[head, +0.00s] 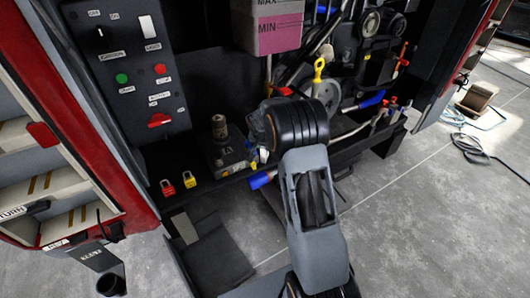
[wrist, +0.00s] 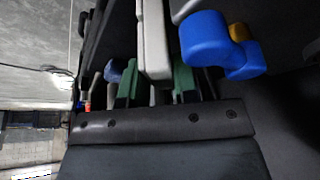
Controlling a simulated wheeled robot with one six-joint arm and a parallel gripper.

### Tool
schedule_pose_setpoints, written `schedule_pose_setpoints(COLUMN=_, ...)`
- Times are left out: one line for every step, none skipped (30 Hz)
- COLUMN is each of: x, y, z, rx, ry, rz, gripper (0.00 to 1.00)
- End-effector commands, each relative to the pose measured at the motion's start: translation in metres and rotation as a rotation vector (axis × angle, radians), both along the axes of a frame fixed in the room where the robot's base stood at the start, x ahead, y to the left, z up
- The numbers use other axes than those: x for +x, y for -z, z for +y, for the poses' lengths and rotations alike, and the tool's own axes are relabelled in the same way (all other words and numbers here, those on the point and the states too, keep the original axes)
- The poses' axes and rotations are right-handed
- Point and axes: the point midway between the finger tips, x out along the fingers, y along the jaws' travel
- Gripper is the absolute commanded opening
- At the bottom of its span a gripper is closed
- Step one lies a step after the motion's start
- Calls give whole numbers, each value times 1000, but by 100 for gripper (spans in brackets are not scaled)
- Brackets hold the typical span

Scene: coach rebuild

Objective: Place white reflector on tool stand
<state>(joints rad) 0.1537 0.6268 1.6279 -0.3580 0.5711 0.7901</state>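My gripper's two green finger pads (wrist: 157,84) show in the wrist view. They are on either side of a long pale grey-white block (wrist: 153,38) and appear to touch it. It looks like the white reflector, but only its narrow side shows. In the head view my arm and the wrist hide the fingers, near the front of the dark compartment. A dark stand-like holder with a label (head: 97,257) and a black cup is at the lower left; I cannot tell whether it is the tool stand.
A blue handle (wrist: 205,40) is close to the right of the fingers in the wrist view. A red padlock (head: 167,187) and a yellow padlock (head: 189,180) hang at the compartment's edge. A pink-filled tank (head: 272,28) is above. Cables (head: 480,150) lie on the floor at right.

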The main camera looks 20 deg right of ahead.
Motion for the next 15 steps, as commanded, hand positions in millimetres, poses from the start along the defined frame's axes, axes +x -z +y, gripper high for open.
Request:
schedule_pose_setpoints(x=0, y=0, z=0, rx=0, ry=0, rz=0, gripper=23)
schedule_pose_setpoints(x=0, y=0, z=0, rx=0, ry=0, rz=0, gripper=20)
schedule_pose_setpoints(x=0, y=0, z=0, rx=0, ry=0, rz=0, gripper=16)
schedule_pose_setpoints(x=0, y=0, z=0, rx=0, ry=0, rz=0, gripper=13)
schedule_pose_setpoints(x=0, y=0, z=0, rx=0, ry=0, rz=0, gripper=10)
schedule_pose_setpoints(x=0, y=0, z=0, rx=0, ry=0, rz=0, gripper=6)
schedule_pose_setpoints(x=0, y=0, z=0, rx=0, ry=0, rz=0, gripper=4)
schedule_pose_setpoints(x=0, y=0, z=0, rx=0, ry=0, rz=0, gripper=1)
schedule_pose_setpoints(x=0, y=0, z=0, rx=0, ry=0, rz=0, gripper=0)
schedule_pose_setpoints(x=0, y=0, z=0, rx=0, ry=0, rz=0, gripper=0)
schedule_pose_setpoints(x=0, y=0, z=0, rx=0, ry=0, rz=0, gripper=0)
schedule_pose_setpoints(x=0, y=0, z=0, rx=0, ry=0, rz=0, gripper=0)
schedule_pose_setpoints(x=0, y=0, z=0, rx=-1, ry=0, rz=-1, gripper=0)
schedule_pose_setpoints(x=0, y=-1, z=0, rx=-1, ry=0, rz=-1, gripper=0)
schedule_pose_setpoints(x=0, y=-1, z=0, rx=-1, ry=0, rz=-1, gripper=0)
